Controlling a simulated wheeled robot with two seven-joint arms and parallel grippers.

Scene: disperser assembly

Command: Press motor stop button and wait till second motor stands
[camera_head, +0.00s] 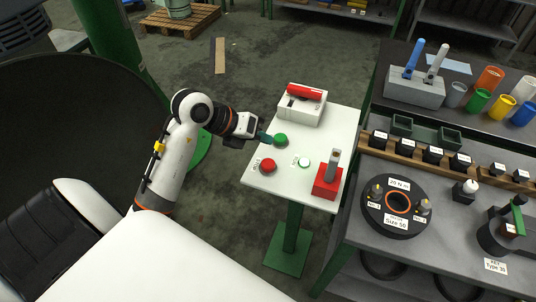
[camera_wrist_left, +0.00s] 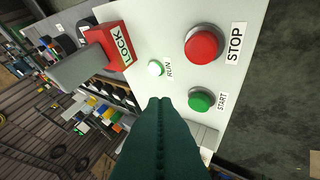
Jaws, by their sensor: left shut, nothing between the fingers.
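The red stop button (camera_head: 268,165) sits at the near left part of the white control panel (camera_head: 263,182). In the left wrist view the stop button (camera_wrist_left: 202,45) is a red dome beside a label reading STOP. The green start button (camera_head: 281,140) lies farther back, labelled START in the left wrist view (camera_wrist_left: 200,101). A small white RUN lamp (camera_head: 304,162) is on the panel. My left gripper (camera_head: 268,138) is shut and empty, its tips beside the green start button and apart from the stop button. My right gripper is not in view.
A red block with a grey lever (camera_head: 326,183), labelled LOCK in the wrist view, stands at the panel's right corner. A white box with a red handle (camera_head: 302,106) stands at the back. A workbench with black disc, cups and tools (camera_head: 397,214) is on the right.

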